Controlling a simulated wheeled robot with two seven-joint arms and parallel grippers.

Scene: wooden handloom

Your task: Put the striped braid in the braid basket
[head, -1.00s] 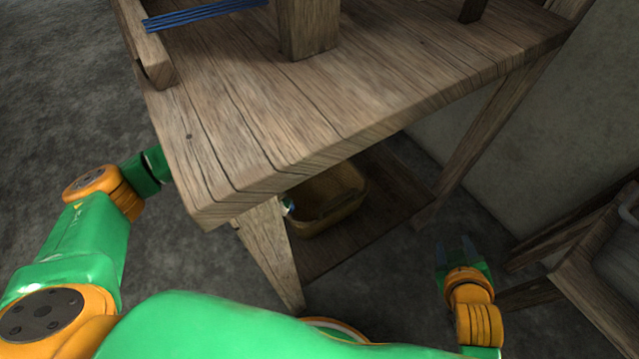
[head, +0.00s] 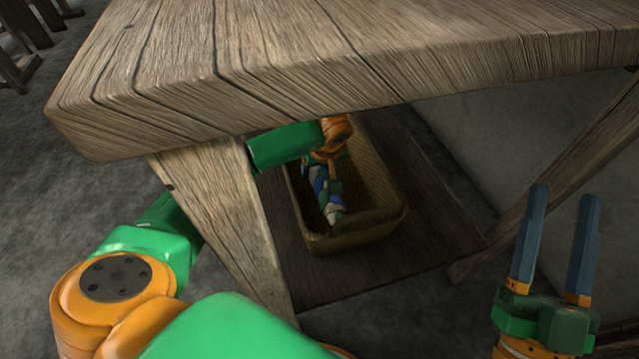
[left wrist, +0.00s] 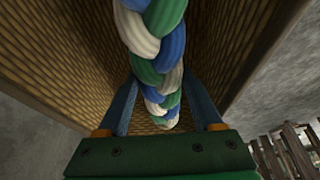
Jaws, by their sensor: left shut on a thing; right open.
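The striped braid (head: 333,207), blue, green and white, is within the braid basket's outline in the head view. The braid basket (head: 352,241) is a tan woven box on the low shelf under the loom. My left gripper (head: 328,172) is at the braid, partly hidden by its own wrist. In the left wrist view the braid (left wrist: 157,45) runs between the fingers of the left gripper (left wrist: 160,85), which is shut on it. Woven basket walls (left wrist: 62,65) rise on both sides. Whether the braid touches the basket floor is unclear. My right gripper (head: 565,197) is open and empty, right of the loom shelf.
The thick wooden loom top (head: 330,70) overhangs the basket and my left forearm. A wooden leg (head: 222,205) stands left of the basket, close to my left arm. A slanted brace (head: 560,175) is on the right. The dark shelf (head: 440,235) is bare right of the basket.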

